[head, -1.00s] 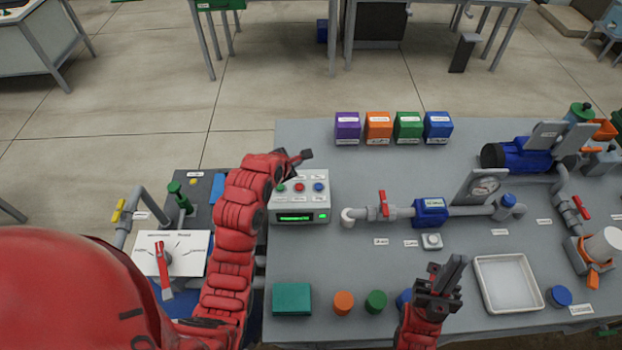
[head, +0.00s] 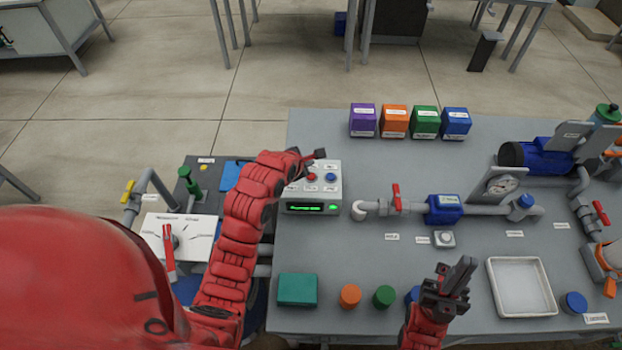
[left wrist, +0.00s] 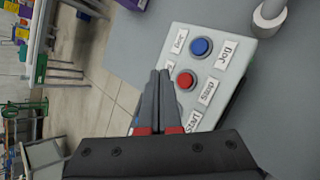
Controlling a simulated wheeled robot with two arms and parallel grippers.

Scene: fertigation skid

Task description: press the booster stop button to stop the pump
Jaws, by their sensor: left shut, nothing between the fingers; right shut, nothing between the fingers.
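The grey control box (head: 334,190) stands on the bench with a lit green display (head: 312,208). Its red button (head: 312,177), beside the Stop label in the left wrist view (left wrist: 186,79), shows uncovered. A blue button (head: 330,177) sits beside it, next to the Jog label. The green button seen earlier is hidden now. My left gripper (head: 314,156) is shut and empty over the box's back edge in the head view. In the left wrist view its fingertips (left wrist: 160,76) appear just left of the red button; contact cannot be told. My right gripper (head: 462,272) is shut and empty over the front of the bench.
Pipework with a red-handled valve (head: 396,197) runs right of the box. Several coloured boxes line the bench's back. A teal block (head: 297,289), orange cap (head: 350,296) and green cap (head: 384,296) lie in front. A white tray (head: 547,310) is at right. Bench behind the box is clear.

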